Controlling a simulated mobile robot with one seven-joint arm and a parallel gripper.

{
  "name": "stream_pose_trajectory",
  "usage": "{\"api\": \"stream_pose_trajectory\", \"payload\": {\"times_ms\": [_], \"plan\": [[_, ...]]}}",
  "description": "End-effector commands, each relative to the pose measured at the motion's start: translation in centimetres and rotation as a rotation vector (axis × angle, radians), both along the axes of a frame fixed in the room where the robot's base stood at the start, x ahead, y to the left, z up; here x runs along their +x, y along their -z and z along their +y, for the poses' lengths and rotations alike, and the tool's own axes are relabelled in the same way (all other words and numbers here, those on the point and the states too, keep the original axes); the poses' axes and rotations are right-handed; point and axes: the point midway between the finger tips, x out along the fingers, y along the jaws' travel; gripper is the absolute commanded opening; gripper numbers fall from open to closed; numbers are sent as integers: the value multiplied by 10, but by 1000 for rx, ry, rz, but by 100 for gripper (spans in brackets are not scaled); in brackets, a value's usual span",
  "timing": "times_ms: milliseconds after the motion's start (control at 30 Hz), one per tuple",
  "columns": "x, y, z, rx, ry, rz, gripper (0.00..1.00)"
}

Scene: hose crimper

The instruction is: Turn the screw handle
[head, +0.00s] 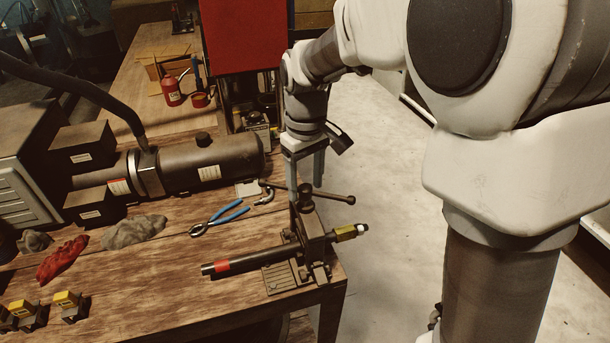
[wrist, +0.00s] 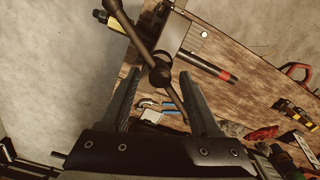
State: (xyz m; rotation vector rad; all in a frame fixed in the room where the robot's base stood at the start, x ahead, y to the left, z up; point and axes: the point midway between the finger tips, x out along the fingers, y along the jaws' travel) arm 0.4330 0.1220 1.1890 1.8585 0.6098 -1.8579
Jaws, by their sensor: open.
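The screw handle (head: 341,198) is a dark bar with rounded ends through a screw head, on top of a small vise-like crimper (head: 315,238) at the table's right corner. My gripper (head: 306,185) points down just above and behind the handle. In the wrist view the gripper (wrist: 160,98) is open, and the handle (wrist: 124,25) passes at an angle through the space by its fingertips. Contact cannot be told.
Blue-handled pliers (head: 222,217) lie on the wooden table left of the crimper. A large cylinder machine (head: 205,163) stands behind them. A red cloth (head: 62,259), a grey cloth (head: 134,231) and yellow-topped blocks (head: 68,304) are at left. Floor right of the table is clear.

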Motion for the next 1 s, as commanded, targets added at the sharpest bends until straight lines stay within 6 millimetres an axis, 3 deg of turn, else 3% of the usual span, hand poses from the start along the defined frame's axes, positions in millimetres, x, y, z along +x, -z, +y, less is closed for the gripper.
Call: {"api": "stream_pose_trajectory", "payload": {"times_ms": [300,667,1000], "plan": [[0,3,0,-1,0,1,63],[0,3,0,0,0,0,0],[0,2,0,0,0,0,0]]}}
